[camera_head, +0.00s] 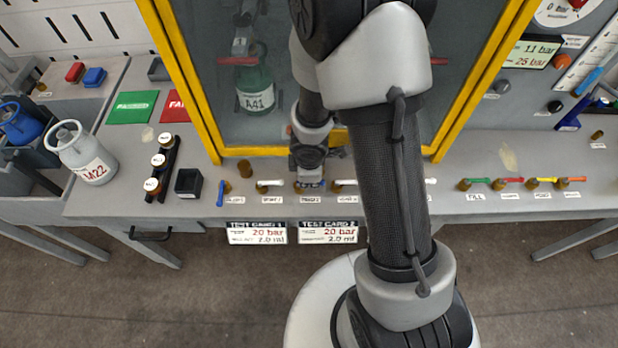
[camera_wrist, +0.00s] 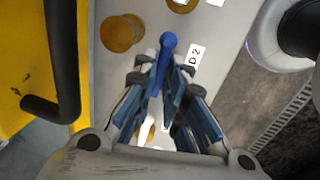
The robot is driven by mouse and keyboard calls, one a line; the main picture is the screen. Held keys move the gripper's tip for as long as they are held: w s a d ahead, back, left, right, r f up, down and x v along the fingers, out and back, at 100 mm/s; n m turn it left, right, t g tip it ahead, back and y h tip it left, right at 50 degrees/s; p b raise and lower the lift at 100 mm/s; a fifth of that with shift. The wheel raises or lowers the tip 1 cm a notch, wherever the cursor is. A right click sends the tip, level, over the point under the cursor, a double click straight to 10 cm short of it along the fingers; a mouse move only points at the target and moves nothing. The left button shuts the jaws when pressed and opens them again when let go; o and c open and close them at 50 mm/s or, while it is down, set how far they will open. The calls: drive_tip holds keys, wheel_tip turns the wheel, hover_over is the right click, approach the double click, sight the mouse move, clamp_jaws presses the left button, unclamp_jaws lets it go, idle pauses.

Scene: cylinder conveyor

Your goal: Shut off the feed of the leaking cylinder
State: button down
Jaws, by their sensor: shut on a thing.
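My gripper (camera_wrist: 163,78) is at the row of small valves along the front of the bench. It also shows in the head view (camera_head: 309,176). In the wrist view it is shut on a blue lever (camera_wrist: 168,42), whose rounded end sticks out between the fingertips. A label beside it reads "D 2" (camera_wrist: 195,57); the rest is hidden. A green cylinder marked A41 (camera_head: 256,90) stands behind the yellow-framed window. My arm hides the window's middle and right, so I cannot see another cylinder there. No leak is visible.
Other levers flank my gripper: a blue one (camera_head: 220,192) and white ones (camera_head: 268,184). Coloured levers (camera_head: 510,181) stand at the right. A white cylinder marked A22 (camera_head: 82,155) is at the left. The yellow frame (camera_head: 190,80) rises close behind the valves.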

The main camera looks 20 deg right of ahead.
idle(0.4)
drive_tip(key=c, duration=1.7)
unclamp_jaws()
drive_tip(key=shift+o, duration=0.2)
